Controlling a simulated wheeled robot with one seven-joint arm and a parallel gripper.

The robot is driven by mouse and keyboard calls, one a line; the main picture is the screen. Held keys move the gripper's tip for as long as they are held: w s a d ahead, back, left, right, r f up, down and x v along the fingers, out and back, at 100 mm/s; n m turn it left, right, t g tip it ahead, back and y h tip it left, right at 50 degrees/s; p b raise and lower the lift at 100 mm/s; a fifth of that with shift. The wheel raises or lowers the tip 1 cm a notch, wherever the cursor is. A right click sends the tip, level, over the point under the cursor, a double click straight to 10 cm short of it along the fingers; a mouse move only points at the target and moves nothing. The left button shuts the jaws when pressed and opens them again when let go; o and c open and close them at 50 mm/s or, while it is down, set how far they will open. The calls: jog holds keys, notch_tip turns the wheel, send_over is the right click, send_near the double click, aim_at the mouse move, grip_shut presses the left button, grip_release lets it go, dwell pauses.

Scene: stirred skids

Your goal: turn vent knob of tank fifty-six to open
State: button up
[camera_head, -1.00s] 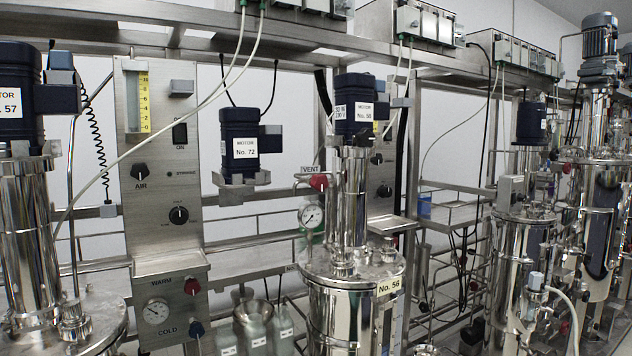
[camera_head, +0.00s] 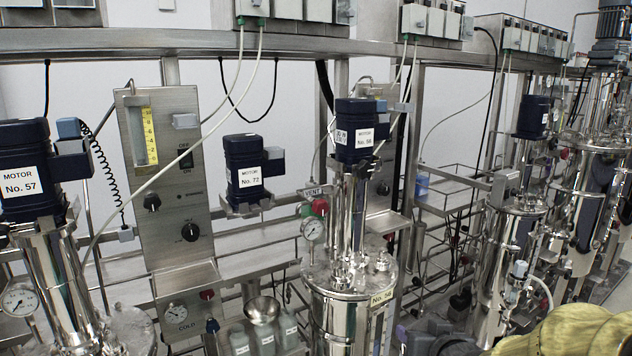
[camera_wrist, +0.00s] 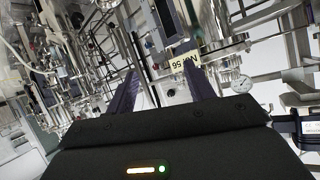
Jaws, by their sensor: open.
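Tank fifty-six (camera_head: 340,305) is a shiny steel vessel with a "No. 56" label, a little right of centre in the head view. Its red vent knob (camera_head: 320,207) sits beside the tall neck, just below the VENT sign (camera_head: 313,192) and above a round gauge (camera_head: 312,229). Which way the knob is turned is too small to tell. My gripper (camera_wrist: 163,88) shows two dark fingers, open and apart, with nothing seen between them. The No. 56 label (camera_wrist: 184,62) appears beyond the fingers in the wrist view. I cannot make out the knob there.
Motor No. 58 (camera_head: 361,135) tops the neck. Motor No. 72 (camera_head: 245,175) hangs to the left, beside a steel control panel (camera_head: 165,215). Another vessel with motor No. 57 (camera_head: 30,182) stands at far left. More steel vessels (camera_head: 505,260) and rails crowd the right.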

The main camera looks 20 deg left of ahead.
aim_at(316, 204)
jog(key=a+r+n+y+p, duration=0.1)
jog(key=a+r+y+p, duration=0.3)
jog(key=r, duration=0.6)
jog(key=a+r+n+y+p, duration=0.2)
jog(key=a+r+y+p, duration=0.2)
jog(key=a+r, duration=0.4)
jog(key=shift+a+r+p, duration=0.25)
jog(key=shift+r+p, duration=0.4)
jog(key=shift+r, duration=0.3)
jog(key=shift+w, duration=0.1)
jog(key=shift+t, duration=0.3)
jog(key=p+x, duration=0.3)
jog(key=x, duration=1.4)
jog(key=shift+a+p, duration=0.2)
jog(key=shift+p, duration=0.15)
jog(key=shift+c, duration=0.4)
jog(key=c, duration=0.9)
